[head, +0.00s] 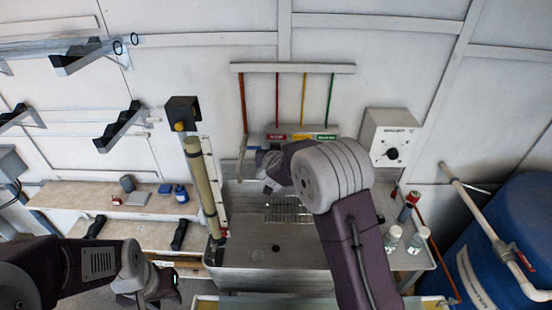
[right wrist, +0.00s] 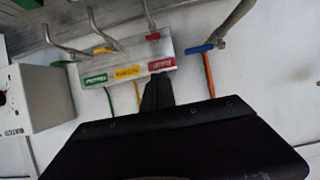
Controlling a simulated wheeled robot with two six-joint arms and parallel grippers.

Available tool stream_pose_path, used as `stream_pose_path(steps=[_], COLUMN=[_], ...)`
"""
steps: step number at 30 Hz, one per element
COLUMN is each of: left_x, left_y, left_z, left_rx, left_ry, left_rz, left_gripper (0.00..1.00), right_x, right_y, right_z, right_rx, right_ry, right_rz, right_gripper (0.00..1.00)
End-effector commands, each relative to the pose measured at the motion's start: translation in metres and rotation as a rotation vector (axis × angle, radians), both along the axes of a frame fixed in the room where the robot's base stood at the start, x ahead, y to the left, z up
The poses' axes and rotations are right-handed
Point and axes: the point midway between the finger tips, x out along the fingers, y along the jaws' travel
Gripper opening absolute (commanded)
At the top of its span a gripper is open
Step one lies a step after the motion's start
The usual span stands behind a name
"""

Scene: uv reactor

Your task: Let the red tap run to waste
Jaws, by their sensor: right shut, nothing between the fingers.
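The tap panel (head: 275,130) on the wall above the sink (head: 240,252) has red, yellow and green labels. In the right wrist view the red label (right wrist: 162,64) is close up, with a small red tap handle (right wrist: 152,36) beside it and a metal spout (right wrist: 148,14) beyond. My right gripper (right wrist: 157,88) is shut and empty, its tip beside the red label; I cannot tell whether it touches. In the head view my right arm hides part of the panel and spouts. My left gripper (head: 148,295) is low at the left, far from the taps; its jaws are unclear.
A blue tap handle (right wrist: 202,47) on an orange pipe is beside the red one. The sink has a grate (head: 290,210) and drain hole (head: 276,248). A tan tube (head: 202,180) stands at its left. Glass bottles (head: 418,240) are at right, beside a blue barrel (head: 520,235).

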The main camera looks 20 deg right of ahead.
Motion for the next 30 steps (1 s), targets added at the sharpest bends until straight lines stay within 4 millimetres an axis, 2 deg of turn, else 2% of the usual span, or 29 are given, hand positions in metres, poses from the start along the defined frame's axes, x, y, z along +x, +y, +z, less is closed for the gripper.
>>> stream_pose_path(steps=[3, 7, 9, 13, 18, 26, 30], left_x=[0.0, 0.0, 0.0, 0.0, 0.0, 0.0, 0.0], left_y=[0.0, 0.0, 0.0, 0.0, 0.0, 0.0, 0.0], left_z=[0.007, 0.011, 0.007, 0.008, 0.008, 0.008, 0.0], left_rx=[0.0, 0.0, 0.0, 0.0, 0.0, 0.0, 0.0], left_ry=[0.0, 0.0, 0.0, 0.0, 0.0, 0.0, 0.0], left_rz=[0.0, 0.0, 0.0, 0.0, 0.0, 0.0, 0.0], left_gripper=[0.36, 0.36, 0.36, 0.36, 0.36, 0.36, 0.36], right_x=[0.023, 0.043, 0.039, 0.035, 0.034, 0.034, 0.032], right_y=[-0.008, -0.013, -0.011, -0.01, -0.01, -0.009, -0.009], right_z=[-0.011, -0.025, -0.04, -0.053, -0.06, -0.06, -0.072], right_rx=[0.0, 0.0, -0.002, -0.001, 0.0, 0.0, 0.0], right_ry=[0.001, 0.002, 0.005, 0.002, 0.0, 0.0, 0.001], right_rz=[-0.003, -0.002, 0.0, 0.0, 0.0, 0.0, 0.001], right_gripper=[0.0, 0.0, 0.0, 0.0, 0.0, 0.0, 0.0])
